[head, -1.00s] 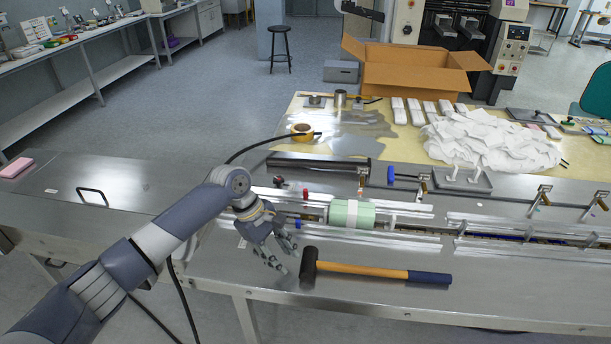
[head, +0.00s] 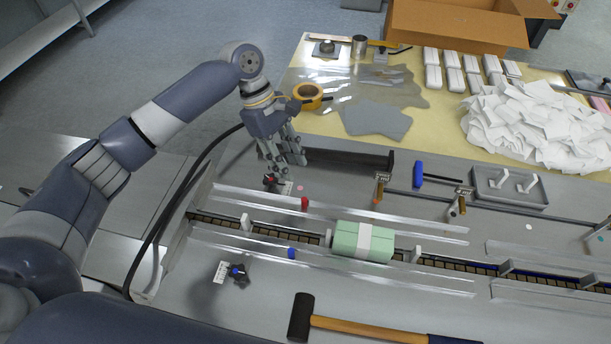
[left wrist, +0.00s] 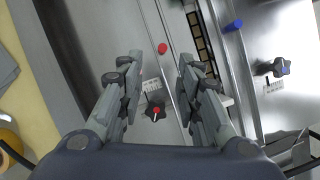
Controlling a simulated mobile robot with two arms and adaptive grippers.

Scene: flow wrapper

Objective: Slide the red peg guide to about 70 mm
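The red peg (head: 305,203) stands on the far guide rail (head: 390,220) of the conveyor; it also shows in the left wrist view (left wrist: 162,48). Beside it is a dark knob with a red centre (left wrist: 156,111) and a white scale (left wrist: 151,86); I cannot read the scale. In the head view the knob (head: 270,180) is partly hidden by my left gripper (head: 284,172). That gripper points down over the knob, its fingers apart on either side of it in the left wrist view (left wrist: 158,62), with nothing held. My right gripper is not in view.
The near rail has a blue peg (head: 291,253) and a blue-centred knob (head: 238,271). A green pack (head: 363,241) sits on the conveyor. A hammer (head: 375,328) lies in front. A dark bar (head: 345,159) and yellow tape roll (head: 308,95) are behind my gripper.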

